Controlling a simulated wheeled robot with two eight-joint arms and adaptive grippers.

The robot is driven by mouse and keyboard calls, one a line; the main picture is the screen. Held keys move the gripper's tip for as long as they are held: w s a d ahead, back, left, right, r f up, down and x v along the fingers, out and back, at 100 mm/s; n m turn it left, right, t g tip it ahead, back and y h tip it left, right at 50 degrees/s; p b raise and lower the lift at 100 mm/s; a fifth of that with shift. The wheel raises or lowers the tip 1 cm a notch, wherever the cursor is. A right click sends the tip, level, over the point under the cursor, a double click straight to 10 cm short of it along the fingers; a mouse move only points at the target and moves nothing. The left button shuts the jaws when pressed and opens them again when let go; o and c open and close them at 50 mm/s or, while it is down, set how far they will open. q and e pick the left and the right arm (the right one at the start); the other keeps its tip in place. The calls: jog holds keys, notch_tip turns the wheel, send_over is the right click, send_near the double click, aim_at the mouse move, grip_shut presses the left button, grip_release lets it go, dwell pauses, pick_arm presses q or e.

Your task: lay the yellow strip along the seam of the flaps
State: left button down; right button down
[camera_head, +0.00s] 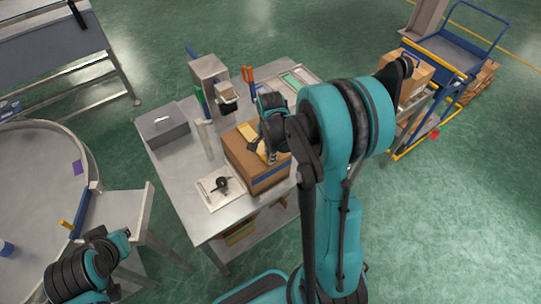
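A brown cardboard box (240,160) stands on the metal table, with a blue band along its near side. A short yellow strip (248,133) shows at the box top, beside my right gripper (267,152). My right gripper points down at the top of the box, and its own wrist covers part of the flaps and seam. I cannot tell whether its fingers are open or shut, or whether they touch the strip. My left arm shows at the bottom left, away from the box; its fingers cannot be made out.
The table (170,170) also holds a grey case (163,127), a grey machine (208,72), and a white sheet (217,188) with a black item on it. A round table (35,170) is at the left. A blue cart (455,50) with boxes stands at the right.

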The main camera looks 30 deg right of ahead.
jog(key=c, duration=1.6)
grip_release()
jog(key=shift+c, duration=0.2)
notch_tip(320, 180, up, 12)
jog(key=s+a+f+n+t+b, duration=0.3)
jog(key=s+a+n+b, duration=0.1)
jog(key=n, duration=0.4)
jog(key=s+a+f+n+t+b, duration=0.3)
jog(key=s+a+n+t+b, duration=0.1)
jog(key=n, duration=0.5)
jog(key=s+a+b, duration=0.1)
jog(key=s+a, duration=0.1)
jog(key=s, duration=0.1)
jog(key=shift+a, duration=0.3)
